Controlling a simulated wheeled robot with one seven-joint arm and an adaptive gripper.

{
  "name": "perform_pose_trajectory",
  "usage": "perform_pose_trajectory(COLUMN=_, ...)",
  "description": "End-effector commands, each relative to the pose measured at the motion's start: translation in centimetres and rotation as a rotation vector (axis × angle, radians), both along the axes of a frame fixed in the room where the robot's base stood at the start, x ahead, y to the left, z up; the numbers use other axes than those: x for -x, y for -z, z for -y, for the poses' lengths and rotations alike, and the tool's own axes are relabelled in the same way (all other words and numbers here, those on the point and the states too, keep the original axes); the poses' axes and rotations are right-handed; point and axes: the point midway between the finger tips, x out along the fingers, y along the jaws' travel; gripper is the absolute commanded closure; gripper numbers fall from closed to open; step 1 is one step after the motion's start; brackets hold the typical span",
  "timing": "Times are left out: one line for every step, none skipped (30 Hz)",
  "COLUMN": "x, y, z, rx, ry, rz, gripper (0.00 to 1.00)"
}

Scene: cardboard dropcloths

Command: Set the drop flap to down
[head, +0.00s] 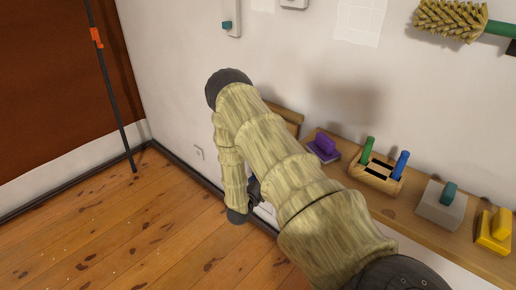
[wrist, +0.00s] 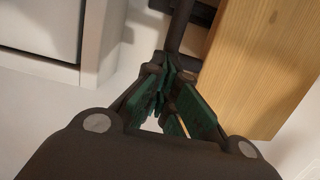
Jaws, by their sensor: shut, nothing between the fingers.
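My gripper (wrist: 168,72) is shut and empty, with its green-padded fingers together at a dark bar (wrist: 181,22). Whether the fingers touch the bar is unclear. A pale wooden board (wrist: 262,70) fills the right of the wrist view, close beside the fingers. It may be the drop flap, but I cannot tell for sure, nor its position. In the head view my arm hides most of that area. My gripper (head: 254,190) shows there only as a dark shape low by the wall. A wooden piece (head: 287,115) shows partly behind my arm.
A wooden shelf (head: 405,212) along the wall carries a purple-handled block (head: 323,148), a rack (head: 376,174) with green and blue handles, a grey block (head: 440,205) and a yellow block (head: 494,232). A white cabinet-like panel (wrist: 45,25) is at the wrist view's left. Floor at left is clear.

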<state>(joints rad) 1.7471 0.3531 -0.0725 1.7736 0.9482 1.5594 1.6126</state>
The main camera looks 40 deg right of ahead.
Motion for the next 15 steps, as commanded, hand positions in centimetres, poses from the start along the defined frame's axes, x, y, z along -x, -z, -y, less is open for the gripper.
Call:
perform_pose_trajectory(x=0.0, y=0.18, z=0.36, rx=0.0, ry=0.001, rz=0.001, gripper=1.0)
perform_pose_trajectory(x=0.0, y=0.19, z=0.51, rx=0.0, ry=0.001, rz=0.001, gripper=1.0)
perform_pose_trajectory(x=-0.01, y=0.2, z=0.68, rx=0.0, ry=0.001, rz=0.001, gripper=1.0)
perform_pose_trajectory(x=0.0, y=0.21, z=0.77, rx=0.0, ry=0.001, rz=0.001, gripper=1.0)
perform_pose_trajectory(x=0.01, y=0.2, z=0.86, rx=0.0, ry=0.001, rz=0.001, gripper=1.0)
perform_pose_trajectory(x=0.01, y=0.2, z=0.93, rx=0.0, ry=0.001, rz=0.001, gripper=1.0)
perform_pose_trajectory(x=0.01, y=0.2, z=0.97, rx=0.0, ry=0.002, rz=0.001, gripper=1.0)
perform_pose_trajectory(x=0.01, y=0.2, z=0.99, rx=0.0, ry=0.002, rz=0.001, gripper=1.0)
perform_pose_trajectory(x=0.02, y=0.2, z=1.01, rx=0.0, ry=0.002, rz=0.0, gripper=1.0)
perform_pose_trajectory(x=0.01, y=0.2, z=1.01, rx=0.0, ry=0.002, rz=0.0, gripper=1.0)
perform_pose_trajectory(x=0.01, y=0.19, z=1.0, rx=0.0, ry=0.001, rz=0.0, gripper=1.0)
perform_pose_trajectory(x=0.0, y=0.19, z=1.0, rx=-0.001, ry=0.001, rz=0.0, gripper=1.0)
perform_pose_trajectory(x=0.0, y=0.2, z=0.99, rx=-0.001, ry=0.001, rz=0.0, gripper=1.0)
perform_pose_trajectory(x=0.01, y=0.2, z=0.98, rx=-0.001, ry=0.001, rz=0.0, gripper=1.0)
perform_pose_trajectory(x=0.0, y=0.2, z=0.98, rx=-0.001, ry=0.001, rz=0.0, gripper=1.0)
